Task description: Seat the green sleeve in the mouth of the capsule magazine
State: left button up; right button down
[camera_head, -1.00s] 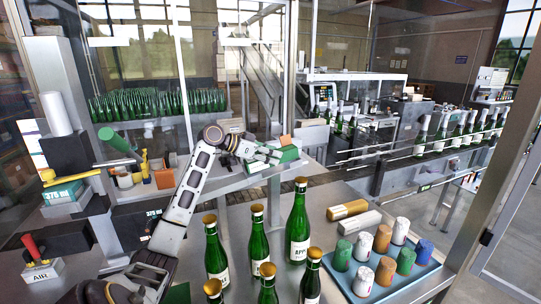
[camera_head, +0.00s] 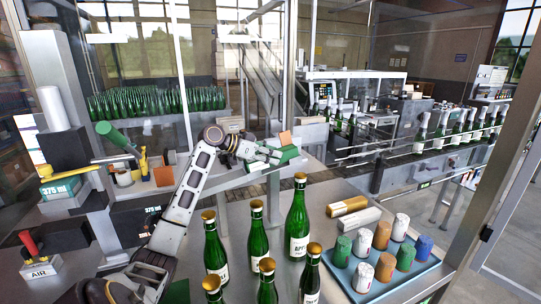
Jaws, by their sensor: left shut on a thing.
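My left gripper (camera_head: 266,152) reaches out over the side bench beyond the bottles. It is shut on the green sleeve (camera_head: 288,155), whose green side shows at the fingertips; the fingers hide part of it. A slanted green cylinder (camera_head: 113,136) stands out from the machine at the left, well apart from my left gripper. I cannot tell for sure which part is the capsule magazine or its mouth. My right gripper is not in view.
Several green bottles (camera_head: 298,228) with gold tops stand on the front table. A blue tray (camera_head: 425,272) of coloured capsules is at the right, with a gold and a silver bar (camera_head: 358,220) behind it. A red-handled AIR valve (camera_head: 30,248) is at the left.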

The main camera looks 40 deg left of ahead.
pick_arm(q)
jog(key=shift+d+f+b, duration=0.1)
jog(key=shift+f+b, duration=0.25)
jog(key=shift+f, duration=0.35)
jog(key=o, duration=1.2)
jog(key=shift+s+r, duration=0.1)
jog(key=v, duration=1.1)
jog(key=shift+s+r, duration=0.2)
jog(key=shift+r, duration=0.05)
dwell(0.6)
